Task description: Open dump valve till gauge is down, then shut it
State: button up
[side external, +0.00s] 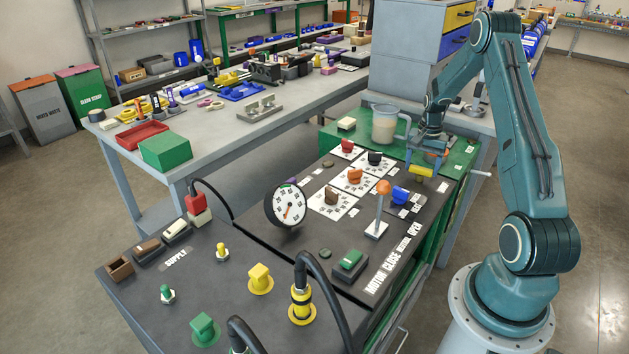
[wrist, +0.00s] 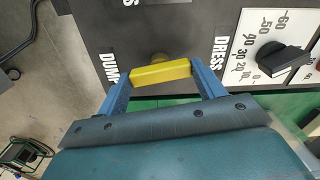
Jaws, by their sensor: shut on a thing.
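The yellow dump valve handle (wrist: 161,74) is a bar on a round stem, close to the DUMP label (wrist: 108,70) in the wrist view. My gripper (wrist: 162,80) is shut on it, with one blue finger at each end of the bar. The bar lies nearly crosswise in that view, its right end a little higher. In the side view the handle (side external: 421,171) shows under my gripper (side external: 428,160) at the cart's far end. The round white gauge (side external: 287,206) stands on the panel. Its short orange needle points downward; the figures are too small to read surely.
Dial knobs (side external: 354,176) on white scales sit close to the handle. An orange-topped lever (side external: 383,188) stands upright on the panel. A clear jug (side external: 385,124) stands on the green surface behind. Black hoses (side external: 325,290) rise at the front.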

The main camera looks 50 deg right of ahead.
aim_at(421, 168)
jog(key=shift+m, duration=0.7)
jog(key=o, duration=1)
jog(key=shift+r, duration=0.1)
notch_tip(421, 168, up, 14)
jog(key=shift+f, duration=0.15)
